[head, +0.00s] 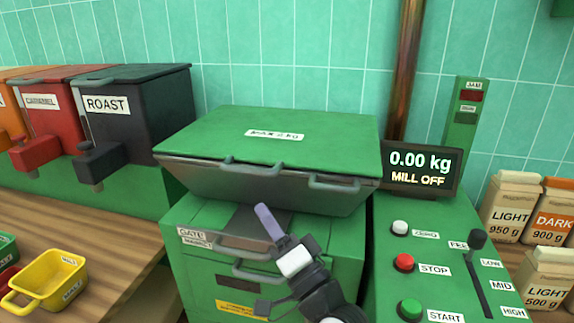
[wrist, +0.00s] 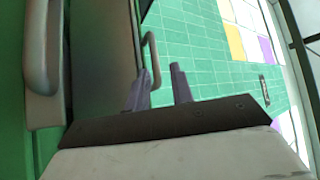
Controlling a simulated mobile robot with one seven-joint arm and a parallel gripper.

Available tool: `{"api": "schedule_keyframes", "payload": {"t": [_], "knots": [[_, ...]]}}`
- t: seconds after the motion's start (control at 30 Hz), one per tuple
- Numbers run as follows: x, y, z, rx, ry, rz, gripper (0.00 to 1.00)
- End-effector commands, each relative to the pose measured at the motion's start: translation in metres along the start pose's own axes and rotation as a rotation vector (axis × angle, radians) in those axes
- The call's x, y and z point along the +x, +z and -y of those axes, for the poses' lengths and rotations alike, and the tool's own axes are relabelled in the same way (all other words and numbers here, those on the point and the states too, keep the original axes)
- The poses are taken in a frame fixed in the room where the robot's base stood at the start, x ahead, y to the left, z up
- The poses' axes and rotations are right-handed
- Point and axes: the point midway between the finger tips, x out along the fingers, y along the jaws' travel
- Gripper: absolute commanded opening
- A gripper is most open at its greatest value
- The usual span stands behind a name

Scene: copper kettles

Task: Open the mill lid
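The mill lid (head: 310,120) is a wide green panel with a white weight label, lying shut on the dark metal hopper (head: 230,187). Two grey bar handles sit along its front edge, a left one (head: 250,169) and a right one (head: 336,182). My gripper (head: 264,222) is in front of the hopper, below the lid handles, and holds nothing. In the wrist view its two purple fingers (wrist: 161,82) stand apart. A bar handle (wrist: 152,58) shows beyond the left finger and a larger one (wrist: 38,65) at the left edge; I cannot tell whether a finger touches either.
Gate and drawer handles (head: 262,273) are on the green mill front below. A control panel (head: 440,225) with buttons and a slider is at right, under a display (head: 420,168) reading "0.00 kg, MILL OFF". Bins (head: 125,110) and a yellow scoop (head: 48,282) are left.

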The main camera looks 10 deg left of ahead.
Motion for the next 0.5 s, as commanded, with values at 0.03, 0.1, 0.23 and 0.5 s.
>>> {"api": "schedule_keyframes", "payload": {"t": [0.03, 0.1, 0.23, 0.5], "knots": [[-0.006, -0.002, -0.003, 0.023, 0.012, 0.006, 0.23], [-0.011, -0.004, -0.006, 0.046, 0.021, 0.014, 0.23], [-0.015, -0.004, -0.009, 0.063, 0.025, 0.022, 0.23], [-0.004, -0.001, -0.013, 0.056, 0.021, 0.028, 0.23]]}}
